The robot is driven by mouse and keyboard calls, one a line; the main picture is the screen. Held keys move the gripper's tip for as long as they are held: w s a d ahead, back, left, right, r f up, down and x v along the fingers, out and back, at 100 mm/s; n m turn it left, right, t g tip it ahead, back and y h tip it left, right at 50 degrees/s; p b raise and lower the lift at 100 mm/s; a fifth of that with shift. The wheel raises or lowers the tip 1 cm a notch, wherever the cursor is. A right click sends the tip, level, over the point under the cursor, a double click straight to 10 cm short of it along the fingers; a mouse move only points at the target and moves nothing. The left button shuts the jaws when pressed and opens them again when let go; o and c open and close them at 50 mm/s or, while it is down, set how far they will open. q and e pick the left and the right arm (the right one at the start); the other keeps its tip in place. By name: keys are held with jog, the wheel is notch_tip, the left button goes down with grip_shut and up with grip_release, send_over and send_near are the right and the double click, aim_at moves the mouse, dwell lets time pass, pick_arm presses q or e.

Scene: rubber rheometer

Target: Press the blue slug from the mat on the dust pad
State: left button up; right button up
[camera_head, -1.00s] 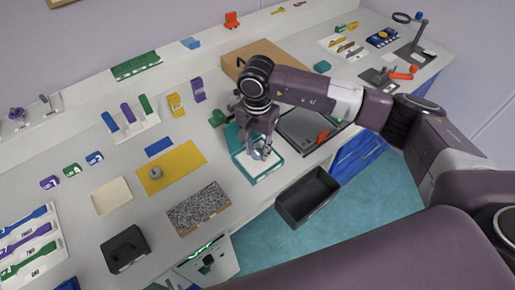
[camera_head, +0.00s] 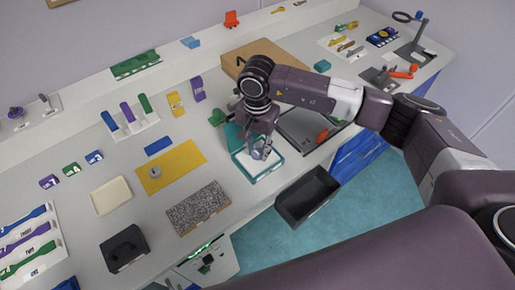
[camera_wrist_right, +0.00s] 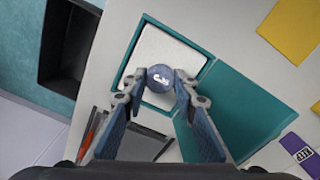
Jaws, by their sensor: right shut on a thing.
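My right gripper (camera_head: 259,153) is over the open teal case with the white dust pad (camera_head: 256,164). In the right wrist view, its fingertips (camera_wrist_right: 160,80) are shut on the sides of the round, grey-blue slug (camera_wrist_right: 159,77). The slug lies over the white pad (camera_wrist_right: 180,52), near its edge; I cannot tell whether it touches. The yellow mat (camera_head: 184,161) lies to the left, with a small grey round slug (camera_head: 155,172) on it. My left gripper is not in view.
A black open bin (camera_head: 307,194) stands at the bench's front edge. A grey speckled slab (camera_head: 199,208) and a cream tray (camera_head: 111,196) lie left of the case. A cardboard box (camera_head: 240,62) is behind my right arm.

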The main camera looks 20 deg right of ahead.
jog(key=shift+f+b, duration=0.3)
jog(key=shift+f, duration=0.05)
jog(key=shift+s+f+b, duration=0.1)
jog(key=shift+b, duration=0.3)
dwell(2.2)
jog(key=shift+r+p, duration=0.4)
jog(key=shift+r, duration=0.55)
jog(key=shift+r+p, duration=0.85)
jog(key=shift+r, duration=1.8)
